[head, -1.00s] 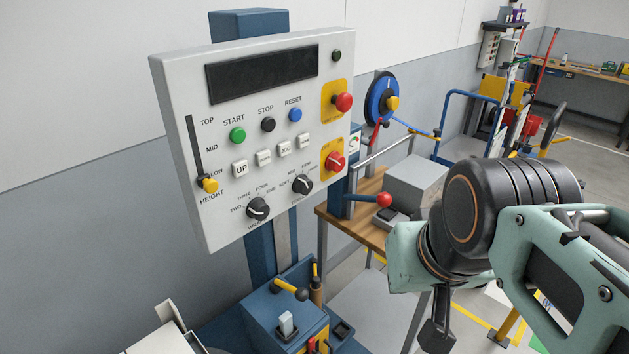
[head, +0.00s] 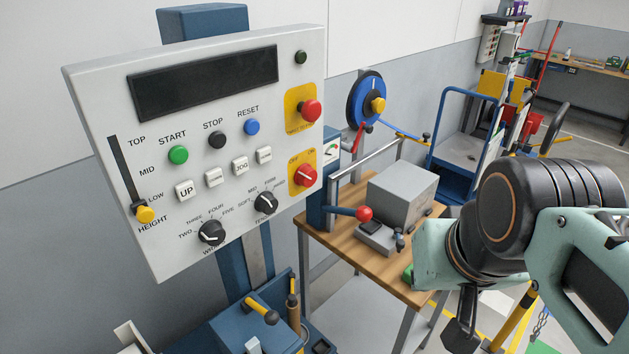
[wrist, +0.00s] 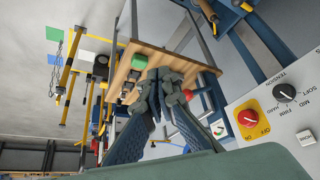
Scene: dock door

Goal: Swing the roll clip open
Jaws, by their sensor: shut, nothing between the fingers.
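A short yellow lever with a dark round end (head: 262,309) sits on the blue machine base below the control panel (head: 100,90); I cannot tell for sure whether it is the roll clip. The base is partly cut off by the bottom edge of the head view. My gripper (wrist: 163,76) shows in the wrist view, shut and empty, its fingers in front of a wooden bench top (wrist: 150,54). Any gap between fingers and bench is hard to judge. In the head view only my arm shows, at the right, clear of the panel and lever.
The bench (head: 345,237) stands right of the machine, carrying a grey box (head: 402,196). A red ball-ended lever (head: 364,213) reaches over it. A blue reel (head: 365,98) is behind. A blue cart (head: 460,140) stands farther back. Floor shows beyond the bench, at the right.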

